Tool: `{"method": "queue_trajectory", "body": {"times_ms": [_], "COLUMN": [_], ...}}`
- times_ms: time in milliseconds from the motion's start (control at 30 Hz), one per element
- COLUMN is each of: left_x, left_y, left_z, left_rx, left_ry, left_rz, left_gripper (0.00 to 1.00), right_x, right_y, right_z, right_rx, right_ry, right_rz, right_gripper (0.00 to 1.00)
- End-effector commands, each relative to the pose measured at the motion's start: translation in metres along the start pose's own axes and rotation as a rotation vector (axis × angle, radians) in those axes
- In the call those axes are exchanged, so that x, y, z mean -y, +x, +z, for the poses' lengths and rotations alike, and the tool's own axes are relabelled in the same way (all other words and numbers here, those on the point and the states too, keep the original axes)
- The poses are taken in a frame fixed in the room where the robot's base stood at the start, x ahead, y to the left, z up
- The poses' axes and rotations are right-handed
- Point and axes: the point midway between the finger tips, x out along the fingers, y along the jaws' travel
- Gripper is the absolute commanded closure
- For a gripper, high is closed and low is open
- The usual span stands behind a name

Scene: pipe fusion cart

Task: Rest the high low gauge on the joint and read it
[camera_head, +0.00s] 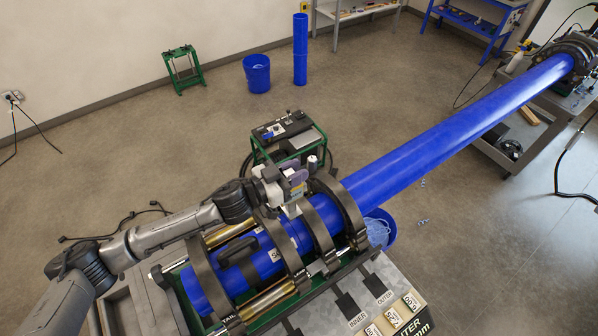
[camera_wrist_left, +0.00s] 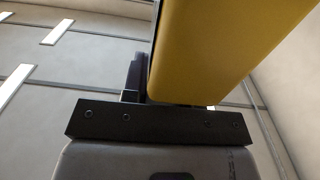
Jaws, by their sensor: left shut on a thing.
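The blue pipe (camera_head: 430,146) runs from the far right into the black clamp rings (camera_head: 318,236) of the cart. The joint is not clearly visible; my left wrist and the rings cover that stretch. My left gripper (camera_head: 288,188) is over the pipe among the rings, shut on a small pale and yellow thing that looks like the high low gauge (camera_head: 297,191). Whether it touches the pipe I cannot tell. In the left wrist view a large yellow face (camera_wrist_left: 220,45) fills the upper right, and the gauge's reading does not show. My right gripper is not in view.
A black handle (camera_head: 237,250) sits on the near pipe piece. Labelled slots and blocks (camera_head: 395,318) line the cart's front right. A green-framed power unit (camera_head: 288,140) stands behind the cart. A blue bucket (camera_head: 257,74) and upright blue pipe (camera_head: 300,50) stand on the open floor behind.

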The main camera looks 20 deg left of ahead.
Motion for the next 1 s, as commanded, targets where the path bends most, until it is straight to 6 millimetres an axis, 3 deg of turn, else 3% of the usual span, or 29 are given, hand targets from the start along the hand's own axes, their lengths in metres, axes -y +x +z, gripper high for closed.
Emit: {"method": "queue_trajectory", "body": {"times_ms": [600, 1000], "left_x": [0.001, 0.002], "left_y": [0.000, 0.000], "left_z": [-0.001, 0.040], "left_rx": [-0.001, -0.001], "left_ry": [-0.002, -0.001], "left_rz": [-0.012, -0.012], "left_gripper": [0.98, 0.98], "right_x": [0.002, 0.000], "right_y": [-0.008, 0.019], "right_z": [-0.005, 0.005], "right_rx": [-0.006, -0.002], "right_ry": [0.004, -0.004], "right_rz": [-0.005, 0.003], "right_gripper": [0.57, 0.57]}}
